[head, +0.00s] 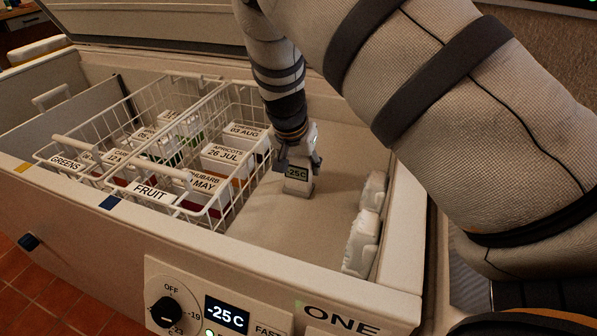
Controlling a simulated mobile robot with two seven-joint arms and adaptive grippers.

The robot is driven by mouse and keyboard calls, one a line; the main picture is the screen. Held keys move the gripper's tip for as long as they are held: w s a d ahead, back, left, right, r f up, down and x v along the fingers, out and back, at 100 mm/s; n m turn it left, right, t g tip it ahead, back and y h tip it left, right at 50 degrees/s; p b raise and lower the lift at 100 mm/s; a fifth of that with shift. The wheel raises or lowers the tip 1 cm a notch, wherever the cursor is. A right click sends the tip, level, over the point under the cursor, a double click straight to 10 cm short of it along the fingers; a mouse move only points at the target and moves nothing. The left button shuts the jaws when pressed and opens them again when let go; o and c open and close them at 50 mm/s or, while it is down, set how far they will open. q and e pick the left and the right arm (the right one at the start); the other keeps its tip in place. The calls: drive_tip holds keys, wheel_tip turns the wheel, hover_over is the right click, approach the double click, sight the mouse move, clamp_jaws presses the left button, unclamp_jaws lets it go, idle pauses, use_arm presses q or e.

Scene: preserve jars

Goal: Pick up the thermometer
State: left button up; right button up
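The thermometer (297,186) is a small pale block with a dark-framed display reading -25C. It stands upright on the freezer's inner floor, right of the wire baskets. My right gripper (299,163) reaches down from above, with its fingers on either side of the thermometer's upper part. From here I cannot tell whether the fingers press on it or stand slightly apart. My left gripper is not in view.
The open chest freezer (255,262) holds wire baskets labelled GREENS (68,162) and FRUIT (152,192), with labelled packages inside. White frosty lumps (361,243) line the right wall. The pale floor around the thermometer is mostly clear. The front panel has a dial (170,312) and a -25C display (227,315).

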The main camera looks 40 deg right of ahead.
drive_tip(key=shift+c, duration=0.4)
wheel_tip(320, 180, up, 3)
drive_tip(key=shift+w+f, duration=0.1)
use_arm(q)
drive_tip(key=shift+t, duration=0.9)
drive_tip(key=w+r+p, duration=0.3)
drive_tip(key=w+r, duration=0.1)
use_arm(e)
drive_tip(key=s+a+r, duration=0.8)
drive_tip(key=s+r, duration=0.2)
drive_tip(key=s, duration=0.1)
drive_tip(key=shift+s+a, duration=0.15)
drive_tip(key=shift+a, duration=0.15)
drive_tip(key=shift+r, duration=0.1)
